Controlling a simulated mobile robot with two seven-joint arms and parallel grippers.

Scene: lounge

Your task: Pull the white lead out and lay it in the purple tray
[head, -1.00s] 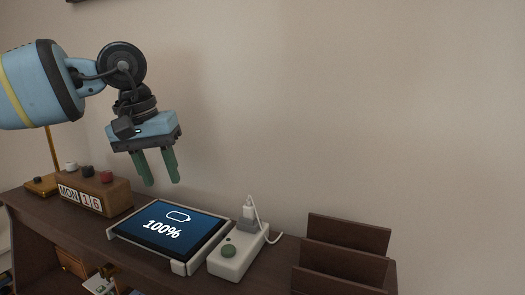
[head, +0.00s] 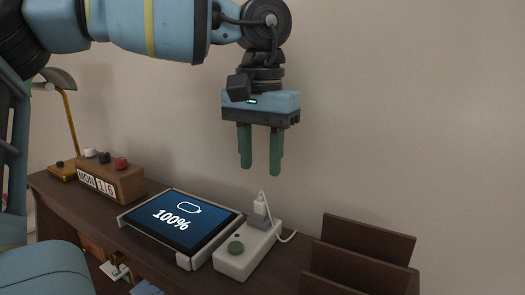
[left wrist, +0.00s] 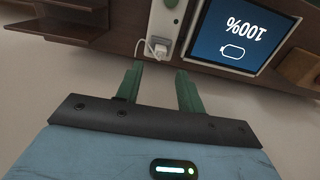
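The white lead's plug (head: 260,207) stands upright in a white power strip (head: 238,262) on the dark wooden desk. Its cord loops off to the right behind the strip. The plug also shows in the left wrist view (left wrist: 158,46). My left gripper (head: 260,170) points down above the plug, its two green fingers apart with nothing between them. In the left wrist view the open fingers (left wrist: 160,78) are short of the plug. The purple tray is not visible in these frames. My right gripper is not in view.
A tablet (head: 182,221) reading 100% lies in a stand left of the strip. A block calendar (head: 112,182) and a lamp (head: 68,110) stand further left. A dark wooden sorter (head: 365,240) stands close on the right.

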